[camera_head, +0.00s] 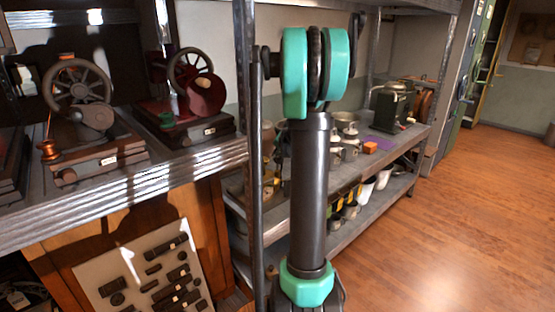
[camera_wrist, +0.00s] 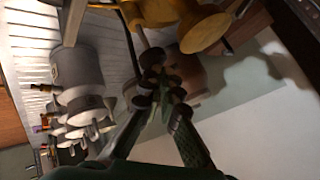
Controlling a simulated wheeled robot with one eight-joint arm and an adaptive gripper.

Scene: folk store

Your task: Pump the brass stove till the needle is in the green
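In the wrist view, rounded brass-coloured parts (camera_wrist: 205,28) lie at the top, just beyond my gripper (camera_wrist: 158,88). They may belong to the brass stove, but I cannot tell for sure. The gripper's dark fingers come close together at their tips. A thin grey rod (camera_wrist: 139,38) runs from the top edge down to the tips; whether they hold it is unclear. No gauge, needle or green zone can be made out. In the head view, my arm stands in front of the middle shelf and hides part of it; my gripper does not show there.
Grey metal vessels (camera_wrist: 78,75) crowd the left of the wrist view. In the head view, wheeled machines (camera_head: 80,95) stand on the left shelf, with a tool board (camera_head: 150,270) below. A dark green machine (camera_head: 392,105) stands farther back. The wooden floor (camera_head: 450,220) is clear at right.

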